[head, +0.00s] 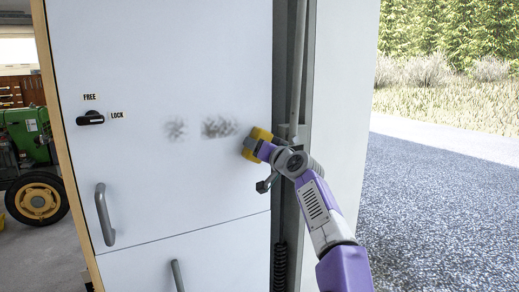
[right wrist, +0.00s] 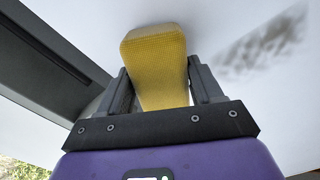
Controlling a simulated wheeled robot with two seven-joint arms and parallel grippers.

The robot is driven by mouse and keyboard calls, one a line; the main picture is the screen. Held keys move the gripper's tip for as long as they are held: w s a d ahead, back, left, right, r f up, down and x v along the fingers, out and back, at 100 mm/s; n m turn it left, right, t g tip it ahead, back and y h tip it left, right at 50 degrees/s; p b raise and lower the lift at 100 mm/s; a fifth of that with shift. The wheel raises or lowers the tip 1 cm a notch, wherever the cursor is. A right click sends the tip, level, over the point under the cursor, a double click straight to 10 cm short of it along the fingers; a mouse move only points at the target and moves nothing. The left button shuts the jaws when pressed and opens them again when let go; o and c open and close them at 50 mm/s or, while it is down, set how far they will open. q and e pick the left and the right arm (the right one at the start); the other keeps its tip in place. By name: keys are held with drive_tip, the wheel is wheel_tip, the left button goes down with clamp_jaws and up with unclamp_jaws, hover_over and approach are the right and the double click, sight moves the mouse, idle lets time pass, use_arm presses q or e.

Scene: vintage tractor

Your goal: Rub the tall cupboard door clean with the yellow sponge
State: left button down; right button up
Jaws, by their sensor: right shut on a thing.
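The tall cupboard door (head: 150,70) is white and upright, with two grey smudged patches on it. The left smudge (head: 176,129) is smaller and fainter; the right smudge (head: 220,127) is wider and darker. A smudge also shows at the upper right of the right wrist view (right wrist: 262,46). My right gripper (head: 262,147) is just right of the right smudge, shut on the yellow sponge (head: 250,143). In the right wrist view the sponge (right wrist: 155,60) sits between the two fingers, its end at or close to the door; I cannot tell whether it touches. My left gripper is not in view.
The door has a grey handle (head: 104,214) and a black lock knob (head: 90,118) at its left. A lower door with a handle (head: 177,276) is below. A grey post (head: 291,60) stands right of the door, near my right arm. A green tractor (head: 30,150) is at far left.

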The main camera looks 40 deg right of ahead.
drive_tip(key=shift+w+a+r, duration=0.15)
drive_tip(key=shift+w+a, duration=0.05)
drive_tip(key=shift+a, duration=0.5)
drive_tip(key=shift+w+a, duration=0.2)
drive_tip(key=shift+a, duration=0.35)
drive_tip(key=shift+w+a, duration=0.15)
drive_tip(key=shift+a, duration=0.4)
